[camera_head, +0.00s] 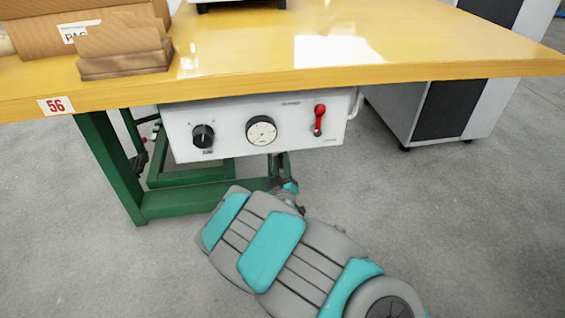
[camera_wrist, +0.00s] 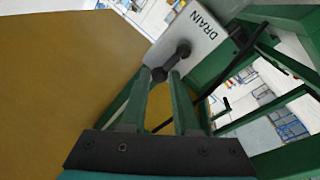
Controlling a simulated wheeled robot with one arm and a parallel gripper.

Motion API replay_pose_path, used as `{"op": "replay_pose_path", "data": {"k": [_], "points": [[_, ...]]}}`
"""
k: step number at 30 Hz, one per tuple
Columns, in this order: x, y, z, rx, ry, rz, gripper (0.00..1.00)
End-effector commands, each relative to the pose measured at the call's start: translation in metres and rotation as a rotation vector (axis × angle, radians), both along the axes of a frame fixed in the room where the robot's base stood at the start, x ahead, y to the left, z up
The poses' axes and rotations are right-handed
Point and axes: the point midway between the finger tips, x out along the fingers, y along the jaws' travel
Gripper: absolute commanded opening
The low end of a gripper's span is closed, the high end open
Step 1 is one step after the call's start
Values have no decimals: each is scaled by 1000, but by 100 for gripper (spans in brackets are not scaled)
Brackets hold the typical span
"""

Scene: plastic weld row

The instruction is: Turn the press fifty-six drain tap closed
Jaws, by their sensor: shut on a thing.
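The drain tap (camera_wrist: 183,49) shows in the wrist view as a dark handle on a light grey plate marked DRAIN (camera_wrist: 205,28). Its round end lies between the fingertips of my gripper (camera_wrist: 160,77), which is shut on it. The handle slants from the plate down to the left in that picture. In the head view my arm reaches under the white control box (camera_head: 225,137) of the bench labelled 56 (camera_head: 56,105). My fingers are mostly hidden there, and I cannot make out the tap.
The box front carries a black knob (camera_head: 203,135), a round gauge (camera_head: 261,130) and a red lever (camera_head: 319,120). The green bench frame (camera_head: 112,165) stands left of my arm. A grey cabinet (camera_head: 395,103) stands at right. The floor in front is clear.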

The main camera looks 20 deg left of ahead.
Motion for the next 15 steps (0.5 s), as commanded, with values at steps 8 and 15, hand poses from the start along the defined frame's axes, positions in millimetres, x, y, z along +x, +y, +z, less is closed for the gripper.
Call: {"op": "replay_pose_path", "data": {"k": [8, 15], "points": [[1, -1, 0, -13, -7, -4, 0], [1, -1, 0, -12, -6, -4, 34]]}}
